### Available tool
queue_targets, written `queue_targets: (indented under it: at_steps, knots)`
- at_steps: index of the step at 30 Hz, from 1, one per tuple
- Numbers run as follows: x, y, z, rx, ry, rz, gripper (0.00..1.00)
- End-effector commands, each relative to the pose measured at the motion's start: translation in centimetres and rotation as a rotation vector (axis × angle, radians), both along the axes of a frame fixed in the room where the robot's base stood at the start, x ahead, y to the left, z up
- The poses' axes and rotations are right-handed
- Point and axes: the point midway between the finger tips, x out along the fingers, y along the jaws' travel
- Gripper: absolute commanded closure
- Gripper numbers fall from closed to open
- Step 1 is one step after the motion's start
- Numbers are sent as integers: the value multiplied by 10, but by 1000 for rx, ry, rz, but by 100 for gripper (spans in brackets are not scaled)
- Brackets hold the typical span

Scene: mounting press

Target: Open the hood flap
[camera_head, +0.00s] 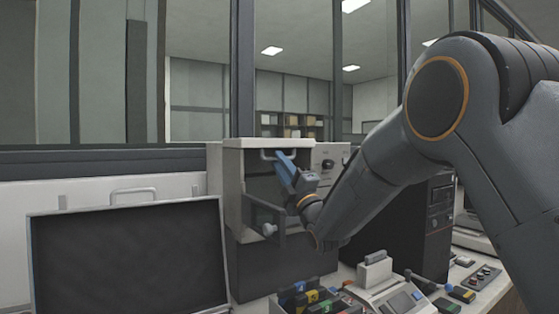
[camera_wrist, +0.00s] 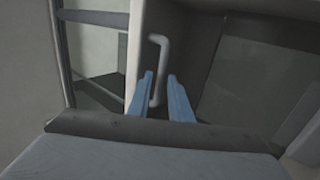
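The hood (camera_head: 232,185) is a pale box with a dark front, standing mid-picture in the head view. A pale bar handle (camera_head: 268,154) sits at its top front edge. My gripper (camera_head: 284,160) has blue fingers pointing at the hood's upper front, close to the handle. In the wrist view my gripper (camera_wrist: 160,76) is open, with a gap between its fingers. The handle's lower end shows in that gap, nearer the left finger; contact cannot be told. My arm hides part of the front.
A dark monitor (camera_head: 130,258) stands at left. A black computer case (camera_head: 440,215) is at right behind my arm. The bench below holds a tray of coloured items (camera_head: 312,298) and a pale device (camera_head: 390,290). A dark bracket with a knob (camera_head: 268,229) juts out low on the hood.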

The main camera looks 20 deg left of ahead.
Motion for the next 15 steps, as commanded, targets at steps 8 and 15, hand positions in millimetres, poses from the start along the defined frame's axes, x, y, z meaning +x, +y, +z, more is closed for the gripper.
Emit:
queue_targets:
  at_steps: [8,15]
  knots:
    - [4,4,3,-1,2,0,82]
    - [4,4,3,0,2,0,100]
